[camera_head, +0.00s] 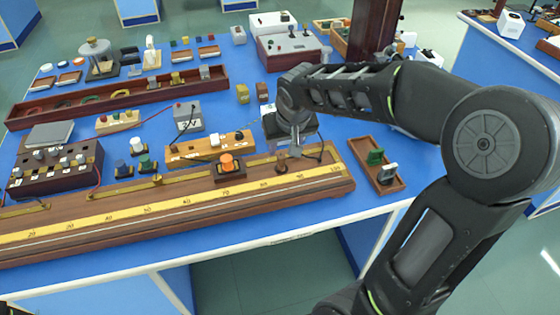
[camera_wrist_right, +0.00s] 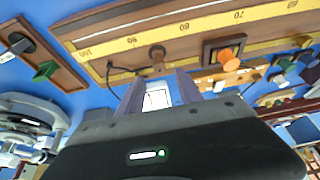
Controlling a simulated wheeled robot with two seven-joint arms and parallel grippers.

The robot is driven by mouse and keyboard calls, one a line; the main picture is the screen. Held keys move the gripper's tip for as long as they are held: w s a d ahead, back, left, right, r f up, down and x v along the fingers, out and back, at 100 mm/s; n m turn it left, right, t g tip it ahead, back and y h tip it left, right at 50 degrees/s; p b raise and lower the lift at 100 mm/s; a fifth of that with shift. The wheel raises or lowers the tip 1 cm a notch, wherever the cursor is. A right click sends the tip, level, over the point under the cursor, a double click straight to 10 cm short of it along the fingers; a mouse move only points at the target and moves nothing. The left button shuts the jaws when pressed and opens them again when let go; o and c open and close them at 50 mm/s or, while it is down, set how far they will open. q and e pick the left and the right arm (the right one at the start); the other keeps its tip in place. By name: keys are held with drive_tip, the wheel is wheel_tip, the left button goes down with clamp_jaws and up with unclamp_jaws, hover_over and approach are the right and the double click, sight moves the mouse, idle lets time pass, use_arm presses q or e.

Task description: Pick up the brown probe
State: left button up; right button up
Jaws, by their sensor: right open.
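The brown probe (camera_head: 281,162) stands on the long wooden scale board (camera_head: 180,211), near the high-number end of its yellow scale. In the right wrist view the probe (camera_wrist_right: 157,54) shows as a small brown knob just beyond my fingertips, with a dark cable beside it. My right gripper (camera_head: 296,149) is above the board, close to the probe on its right in the head view. In the wrist view its two fingers (camera_wrist_right: 157,82) are apart, with nothing held between them.
An orange-knobbed block (camera_head: 227,166) sits on the board left of the probe. A white-faced meter (camera_head: 270,127) stands behind my gripper. Cables and several instruments crowd the blue bench.

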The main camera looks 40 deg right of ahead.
sight(281, 157)
drive_tip(key=shift+x, duration=1.4)
drive_tip(key=shift+s+p+x, duration=0.15)
drive_tip(key=shift+p+x, duration=0.15)
drive_tip(key=shift+x, duration=1)
drive_tip(key=shift+s+p+x, duration=0.1)
drive_tip(key=shift+p+x, duration=0.15)
drive_tip(key=shift+x, duration=1.05)
drive_tip(key=shift+c, duration=0.2)
clamp_jaws()
